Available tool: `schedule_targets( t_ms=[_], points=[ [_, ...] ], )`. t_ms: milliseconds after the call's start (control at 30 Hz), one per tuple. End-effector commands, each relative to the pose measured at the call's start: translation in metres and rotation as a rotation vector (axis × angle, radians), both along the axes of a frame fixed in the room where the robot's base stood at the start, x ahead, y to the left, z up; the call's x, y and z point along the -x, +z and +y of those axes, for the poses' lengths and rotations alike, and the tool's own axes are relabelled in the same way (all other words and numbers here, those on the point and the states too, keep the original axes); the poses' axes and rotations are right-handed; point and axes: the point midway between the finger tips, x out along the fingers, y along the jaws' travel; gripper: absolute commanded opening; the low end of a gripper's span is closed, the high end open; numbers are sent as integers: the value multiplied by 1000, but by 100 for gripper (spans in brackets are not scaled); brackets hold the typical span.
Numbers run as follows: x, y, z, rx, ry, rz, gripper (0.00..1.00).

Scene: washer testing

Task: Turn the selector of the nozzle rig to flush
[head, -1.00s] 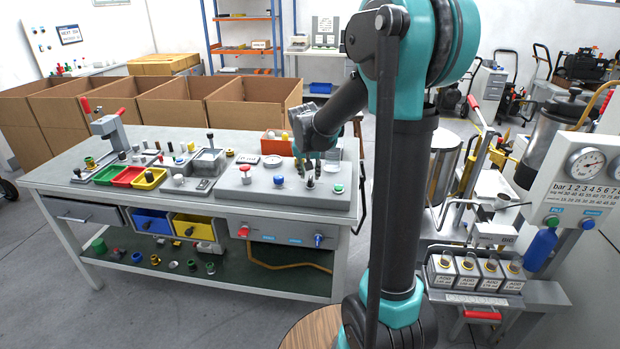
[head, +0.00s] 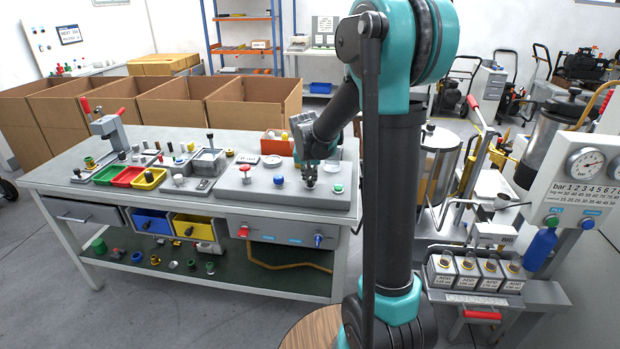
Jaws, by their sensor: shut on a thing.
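The nozzle rig appears to be the low grey panel box (head: 297,202) on the right end of the workbench. On its top are a red button (head: 246,169), a blue button (head: 278,180) and a green button (head: 338,187). My gripper (head: 310,184) points down over the panel between the blue and green buttons. It is shut on a small knob there, which seems to be the selector. The fingers mostly hide the knob, so its pointing direction cannot be read.
The workbench (head: 60,172) also carries green, red and yellow trays and a small press at left. An orange bin (head: 277,143) and a pale dish (head: 272,160) are behind the panel. A gauge station (head: 590,190) stands at right.

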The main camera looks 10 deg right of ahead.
Motion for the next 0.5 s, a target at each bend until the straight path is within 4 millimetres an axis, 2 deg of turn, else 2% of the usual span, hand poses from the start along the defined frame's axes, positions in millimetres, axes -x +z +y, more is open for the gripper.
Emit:
schedule_targets(
  t_ms=[267,500],
  points=[
    [0,0,0,-1,22,0,0],
    [0,0,-2,0,136,0,0]
  ],
)
